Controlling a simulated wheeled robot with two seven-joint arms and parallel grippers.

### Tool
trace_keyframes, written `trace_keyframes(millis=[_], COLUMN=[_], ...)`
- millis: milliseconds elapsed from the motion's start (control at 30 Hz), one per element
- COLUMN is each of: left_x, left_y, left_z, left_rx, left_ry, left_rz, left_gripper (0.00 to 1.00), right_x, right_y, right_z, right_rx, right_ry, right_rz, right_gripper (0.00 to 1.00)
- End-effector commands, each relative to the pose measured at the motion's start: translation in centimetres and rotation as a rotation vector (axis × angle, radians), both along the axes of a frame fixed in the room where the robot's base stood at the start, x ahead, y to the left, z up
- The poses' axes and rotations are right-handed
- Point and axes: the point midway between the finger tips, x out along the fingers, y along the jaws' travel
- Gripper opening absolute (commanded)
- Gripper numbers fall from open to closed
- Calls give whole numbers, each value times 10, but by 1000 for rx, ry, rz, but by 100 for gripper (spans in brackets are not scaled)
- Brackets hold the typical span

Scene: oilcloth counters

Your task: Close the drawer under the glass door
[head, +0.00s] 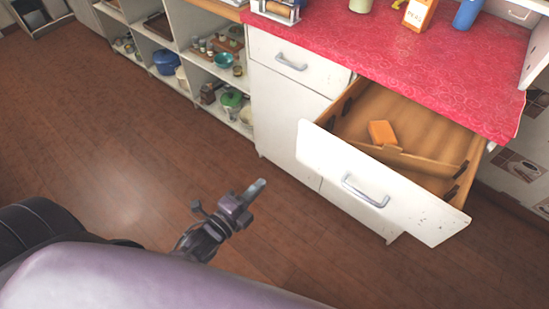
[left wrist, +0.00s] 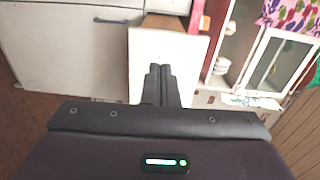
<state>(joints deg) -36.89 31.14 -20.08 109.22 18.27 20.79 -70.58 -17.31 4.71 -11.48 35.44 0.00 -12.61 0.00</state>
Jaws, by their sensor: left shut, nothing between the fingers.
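The drawer (head: 340,165) under the red counter stands pulled out in the head view. Its white front has a grey bar handle (head: 366,191), and an orange block (head: 382,133) lies inside it. My left gripper (head: 258,188) is shut and empty, in front of the cabinets and to the left of the drawer front, apart from it. In the left wrist view my shut fingers (left wrist: 158,72) stand before the white drawer front (left wrist: 185,48). A glass door (left wrist: 268,65) with a white frame shows at the right of that view. My right gripper is not in view.
The red counter (head: 430,62) above carries a carton (head: 420,14) and a blue item (head: 467,13). A closed drawer (head: 293,62) is left of the open one. Open shelves with pots (head: 166,62) stand further left. The brown floor (head: 120,130) before them is clear.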

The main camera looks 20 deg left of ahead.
Motion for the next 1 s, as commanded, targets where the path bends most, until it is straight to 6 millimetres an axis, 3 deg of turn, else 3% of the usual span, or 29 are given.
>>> trace_keyframes(millis=[100,267,700,1000], left_x=[3,24,109,133], left_y=[-5,-11,-39,-47], left_z=[13,15,15,12], left_rx=[15,14,12,13], left_ry=[-36,-39,-35,-32], left_rz=[-10,-8,-8,-9], left_gripper=[0,0,0,0], right_x=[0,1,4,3], right_y=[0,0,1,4], right_z=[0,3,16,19], right_rx=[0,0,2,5], right_ry=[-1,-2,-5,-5], right_rz=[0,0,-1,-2], right_gripper=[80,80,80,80])
